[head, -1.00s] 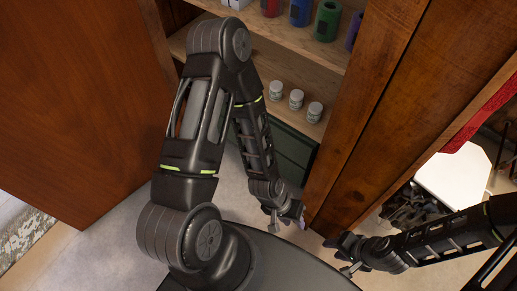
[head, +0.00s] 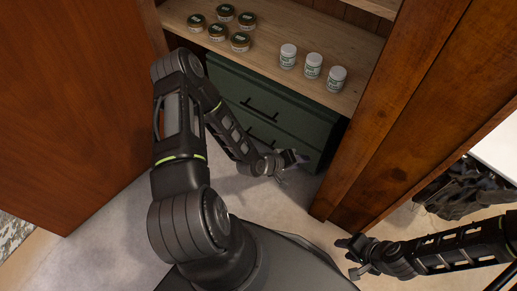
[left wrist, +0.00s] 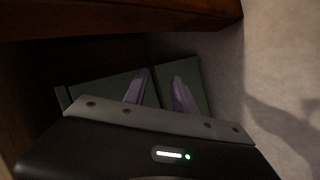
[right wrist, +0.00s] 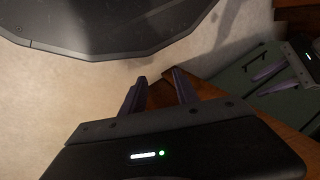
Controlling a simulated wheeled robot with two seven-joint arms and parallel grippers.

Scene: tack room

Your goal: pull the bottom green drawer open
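The green drawer unit (head: 272,95) stands under the wooden shelf, with dark bar handles on its fronts. The bottom green drawer (head: 293,146) looks closed, and my left arm hides part of it. My left gripper (head: 298,160) is low in front of that drawer's right part, empty and open. In the left wrist view its two purple fingers (left wrist: 160,78) are apart with green panels behind them. The right wrist view also shows the green drawers (right wrist: 238,82) with my left gripper's fingers before them. My right gripper (right wrist: 157,76) is open and empty, right of the wooden post.
A wooden post (head: 350,185) stands between my two grippers. A large brown door panel (head: 70,110) is at the left. White jars (head: 312,66) and dark-lidded jars (head: 221,32) stand on the shelf (head: 265,62). Pale floor lies before the drawers.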

